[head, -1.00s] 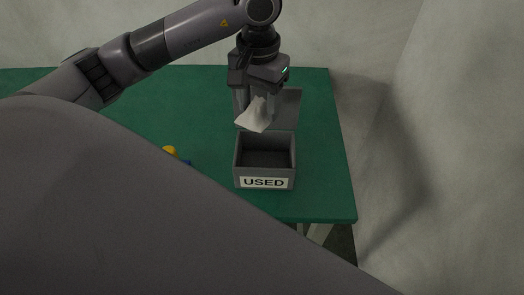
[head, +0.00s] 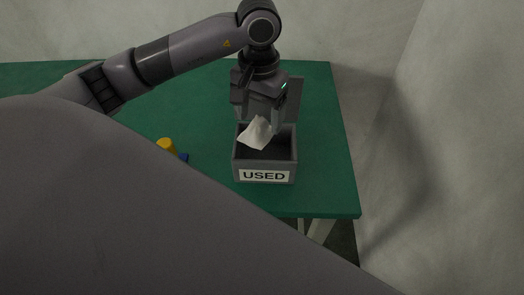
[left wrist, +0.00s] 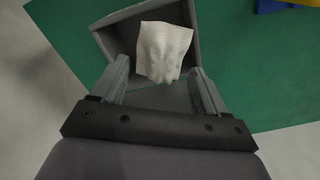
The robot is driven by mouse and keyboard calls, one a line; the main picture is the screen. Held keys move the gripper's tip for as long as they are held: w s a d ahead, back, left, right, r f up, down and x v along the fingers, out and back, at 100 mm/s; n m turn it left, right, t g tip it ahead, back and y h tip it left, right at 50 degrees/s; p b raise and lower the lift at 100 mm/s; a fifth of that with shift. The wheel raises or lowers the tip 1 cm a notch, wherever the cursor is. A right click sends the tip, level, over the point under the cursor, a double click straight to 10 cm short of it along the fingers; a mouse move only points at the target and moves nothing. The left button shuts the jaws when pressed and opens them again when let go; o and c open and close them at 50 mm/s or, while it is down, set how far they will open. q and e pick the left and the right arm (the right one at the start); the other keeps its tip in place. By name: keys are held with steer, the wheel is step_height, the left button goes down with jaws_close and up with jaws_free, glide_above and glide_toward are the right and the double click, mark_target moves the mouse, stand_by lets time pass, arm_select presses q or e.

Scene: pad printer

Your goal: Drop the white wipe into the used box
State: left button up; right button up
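The white wipe (head: 255,132) is a crumpled cloth at the opening of the grey used box (head: 264,160), towards its left back side. The box has an open top and a "USED" label on its front. My left gripper (head: 258,122) is above the box, pointing down, with its fingers spread. In the left wrist view the wipe (left wrist: 165,52) shows between and beyond the fingertips (left wrist: 160,75), with gaps on both sides. It appears free of the fingers; whether it touches the box cannot be told. My right gripper is not in view.
A grey panel (head: 294,98) stands behind the box on the green table (head: 318,130). A yellow round object (head: 166,145) and a blue piece (head: 183,157) lie left of the box, partly hidden by my own arm. The table's right edge is near the box.

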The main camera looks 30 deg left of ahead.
arm_select(q)
steer(key=shift+o, duration=0.4)
steer(key=shift+r+b, duration=0.3)
steer(key=shift+r, duration=3.3)
steer(key=shift+f, duration=0.1)
